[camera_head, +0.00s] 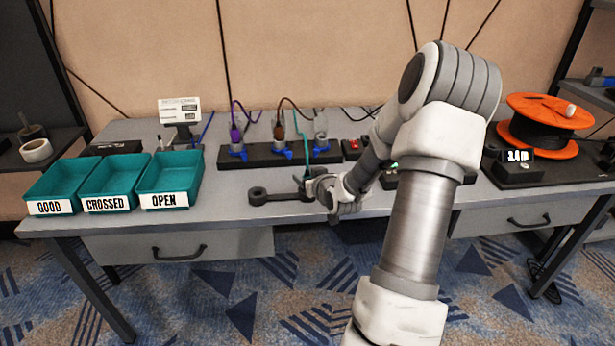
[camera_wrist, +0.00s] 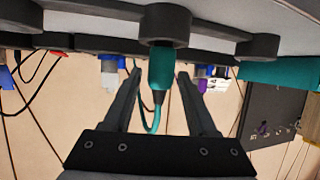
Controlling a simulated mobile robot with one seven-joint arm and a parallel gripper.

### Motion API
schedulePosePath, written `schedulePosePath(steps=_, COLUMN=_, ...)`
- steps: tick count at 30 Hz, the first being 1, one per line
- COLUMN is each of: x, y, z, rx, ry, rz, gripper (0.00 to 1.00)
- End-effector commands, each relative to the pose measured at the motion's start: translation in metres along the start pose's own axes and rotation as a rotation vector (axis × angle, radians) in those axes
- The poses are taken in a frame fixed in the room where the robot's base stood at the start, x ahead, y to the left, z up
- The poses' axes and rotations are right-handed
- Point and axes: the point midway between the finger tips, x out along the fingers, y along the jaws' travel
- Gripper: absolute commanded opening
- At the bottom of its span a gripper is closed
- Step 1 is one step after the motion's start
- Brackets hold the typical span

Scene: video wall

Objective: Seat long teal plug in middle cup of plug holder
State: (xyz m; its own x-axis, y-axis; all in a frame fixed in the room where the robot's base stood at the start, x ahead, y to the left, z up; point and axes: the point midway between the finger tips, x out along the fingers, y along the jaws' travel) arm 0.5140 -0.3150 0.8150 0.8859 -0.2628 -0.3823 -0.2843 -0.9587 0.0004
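The long teal plug (camera_wrist: 161,72) is in the wrist view, its wide end at the middle cup (camera_wrist: 166,20) of the dark plug holder (camera_wrist: 95,9). Its wide end appears inside the cup, though I cannot tell how deep. Its thin cable (camera_wrist: 155,122) trails from the other end. My gripper (camera_wrist: 160,76) has one finger on each side of the plug, with a gap visible on both sides. In the head view, the holder (camera_head: 258,196) lies near the table's front edge, and my gripper (camera_head: 308,178) hides its right part.
Behind the holder stands a black strip (camera_head: 262,157) with several connectors and cables. Three teal bins (camera_head: 170,172) marked GOOD, CROSSED and OPEN stand at left. An orange spool (camera_head: 543,125) is at right. The table between bins and holder is clear.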

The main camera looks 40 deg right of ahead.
Motion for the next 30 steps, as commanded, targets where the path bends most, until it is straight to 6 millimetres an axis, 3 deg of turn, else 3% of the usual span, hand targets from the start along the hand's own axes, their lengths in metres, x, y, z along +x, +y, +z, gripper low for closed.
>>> schedulePosePath(steps=14, x=-0.009, y=0.001, z=-0.001, rx=0.0, ry=-0.001, rz=0.001, gripper=0.69)
schedulePosePath(steps=20, x=-0.047, y=0.001, z=-0.003, rx=-0.001, ry=-0.002, rz=0.003, gripper=0.69)
schedulePosePath(steps=30, x=-0.133, y=0.001, z=-0.003, rx=-0.001, ry=-0.001, rz=0.005, gripper=0.69)
